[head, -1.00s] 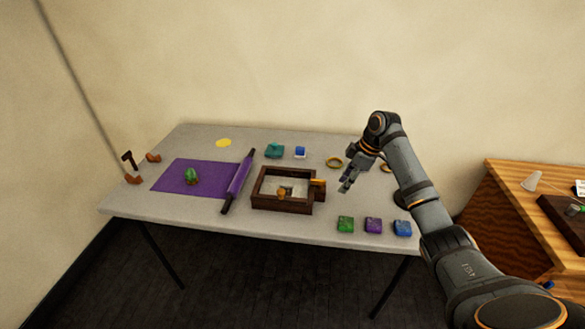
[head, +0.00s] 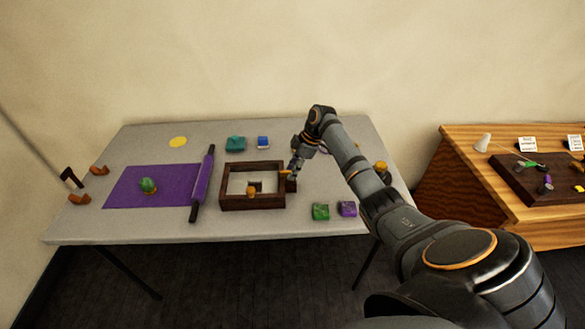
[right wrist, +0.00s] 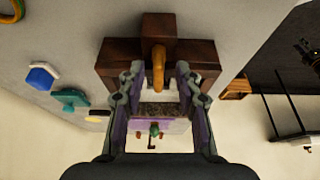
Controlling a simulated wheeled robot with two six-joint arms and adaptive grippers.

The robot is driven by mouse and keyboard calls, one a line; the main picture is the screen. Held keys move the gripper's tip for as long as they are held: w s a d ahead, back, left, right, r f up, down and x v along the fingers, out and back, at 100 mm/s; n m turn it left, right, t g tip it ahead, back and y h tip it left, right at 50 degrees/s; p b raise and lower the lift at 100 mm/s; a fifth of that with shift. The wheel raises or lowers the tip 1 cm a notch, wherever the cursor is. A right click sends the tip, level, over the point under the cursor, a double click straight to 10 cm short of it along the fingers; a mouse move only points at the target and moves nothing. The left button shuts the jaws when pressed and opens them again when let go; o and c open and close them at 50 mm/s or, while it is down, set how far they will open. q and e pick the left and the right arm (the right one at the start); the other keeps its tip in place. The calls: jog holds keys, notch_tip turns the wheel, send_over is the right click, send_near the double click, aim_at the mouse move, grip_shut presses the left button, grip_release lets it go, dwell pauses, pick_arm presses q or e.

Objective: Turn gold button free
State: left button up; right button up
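A dark wooden box frame (head: 237,203) with a pale inside stands on the grey table. A gold peg-like piece (head: 286,172) sticks out at its right side; in the right wrist view this curved gold piece (right wrist: 158,68) stands at the dark wood. A small orange-gold knob (head: 251,190) sits near the front inside of the box. My right gripper (head: 293,172) is at the box's right side. In the right wrist view its two fingers (right wrist: 158,82) are apart, with the gold piece between the tips and gaps visible on both sides. My left gripper is out of view.
A purple mat (head: 125,187) with a green object (head: 148,186) and a purple roller (head: 203,182) lie left of the box. Teal (head: 236,143) and blue (head: 263,142) blocks lie behind. Green (head: 321,211) and purple (head: 347,208) blocks lie front right. A wooden side table (head: 470,190) stands right.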

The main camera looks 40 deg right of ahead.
jog(key=shift+f, duration=0.15)
jog(key=shift+w+f, duration=0.15)
jog(key=shift+w, duration=0.05)
jog(key=shift+c, duration=0.7)
grip_shut()
jog(key=shift+s, duration=0.1)
